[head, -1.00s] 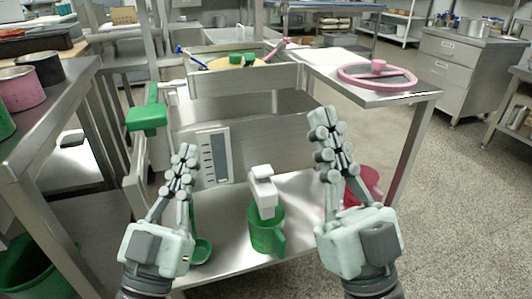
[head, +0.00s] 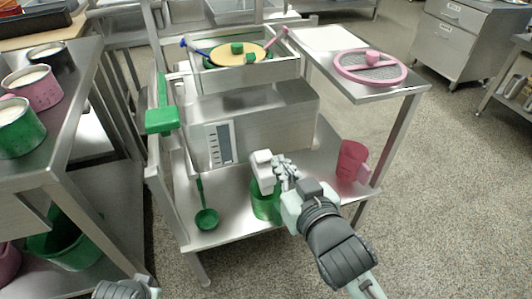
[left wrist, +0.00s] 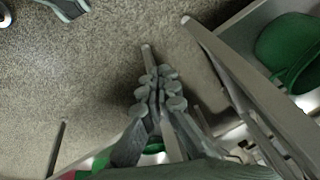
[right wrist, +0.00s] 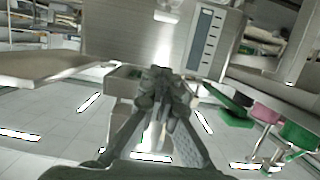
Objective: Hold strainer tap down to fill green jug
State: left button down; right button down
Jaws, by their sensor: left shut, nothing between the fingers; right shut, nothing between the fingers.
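The green jug (head: 264,203) stands on the lower shelf of the steel machine, below the white tap (head: 262,163) on its front. My right gripper (head: 284,168) is shut beside the tap, just to its right and above the jug. I cannot tell whether it touches the tap. It partly hides the jug. The shut right fingers also show in the right wrist view (right wrist: 161,78), with nothing between them. My left gripper (left wrist: 158,82) is shut and empty over the floor in the left wrist view.
A pink jug (head: 351,160) stands to the right. A pink-rimmed round sieve (head: 370,66) lies on the side top. A left table (head: 70,123) carries several pots. Open floor (head: 440,190) lies at right.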

aim_at(263, 156)
jog(key=shift+w, duration=0.1)
